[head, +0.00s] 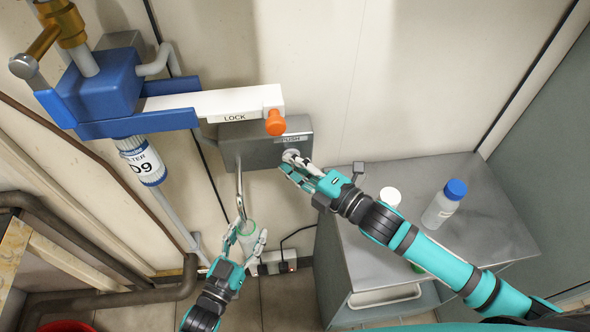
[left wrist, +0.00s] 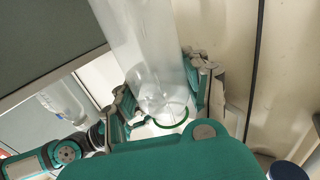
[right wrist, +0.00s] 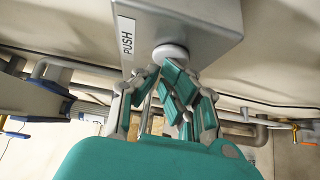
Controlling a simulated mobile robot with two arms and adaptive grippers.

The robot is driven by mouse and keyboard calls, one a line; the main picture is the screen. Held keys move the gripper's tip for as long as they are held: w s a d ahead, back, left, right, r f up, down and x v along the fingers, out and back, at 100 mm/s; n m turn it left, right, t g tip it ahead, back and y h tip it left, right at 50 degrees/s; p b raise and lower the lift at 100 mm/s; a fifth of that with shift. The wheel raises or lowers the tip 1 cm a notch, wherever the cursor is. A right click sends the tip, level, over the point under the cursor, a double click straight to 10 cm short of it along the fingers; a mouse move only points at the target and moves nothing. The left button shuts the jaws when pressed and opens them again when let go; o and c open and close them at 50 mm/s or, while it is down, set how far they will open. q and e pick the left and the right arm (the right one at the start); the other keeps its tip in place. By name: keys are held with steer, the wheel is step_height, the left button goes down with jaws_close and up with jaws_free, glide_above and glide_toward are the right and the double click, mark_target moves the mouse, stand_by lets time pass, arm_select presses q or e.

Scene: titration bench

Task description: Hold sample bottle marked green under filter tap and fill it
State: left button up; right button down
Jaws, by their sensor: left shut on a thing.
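The sample bottle (head: 247,233) is clear with a green ring; it is held under the thin bent spout of the filter tap (head: 240,203). My left gripper (head: 243,247) is shut around it. In the left wrist view the bottle (left wrist: 150,65) stands between the fingers of my left gripper (left wrist: 165,100), with the green ring low down. I cannot tell how much liquid is inside. The grey tap box (head: 262,148) carries a PUSH label and a round button (right wrist: 170,53). My right gripper (right wrist: 168,75) has its fingertips together at the button, touching or nearly touching it.
A metal cabinet (head: 465,225) at the right bears a blue-capped bottle (head: 443,205) and a white-capped one (head: 390,197). A blue filter unit (head: 100,95) with a white LOCK lever (head: 215,103) juts out at the left. A power strip (head: 280,266) lies low by the wall.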

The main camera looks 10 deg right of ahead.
steer(key=shift+w+d+r, duration=0.15)
steer(key=shift+w+r, duration=0.05)
steer(key=shift+w, duration=0.05)
stand_by(0.6)
arm_select(q)
steer(key=shift+w+d+f, duration=0.1)
steer(key=shift+w, duration=0.1)
steer(key=shift+s, duration=0.1)
arm_select(e)
steer(key=s+d, duration=0.6)
steer(key=s, duration=0.6)
stand_by(0.4)
arm_select(q)
steer(key=s+p, duration=0.1)
steer(key=s, duration=0.9)
steer(key=shift+f, duration=0.45)
arm_select(e)
steer(key=shift+r, duration=0.75)
arm_select(q)
steer(key=shift+s, duration=0.1)
arm_select(e)
steer(key=shift+f, duration=0.1)
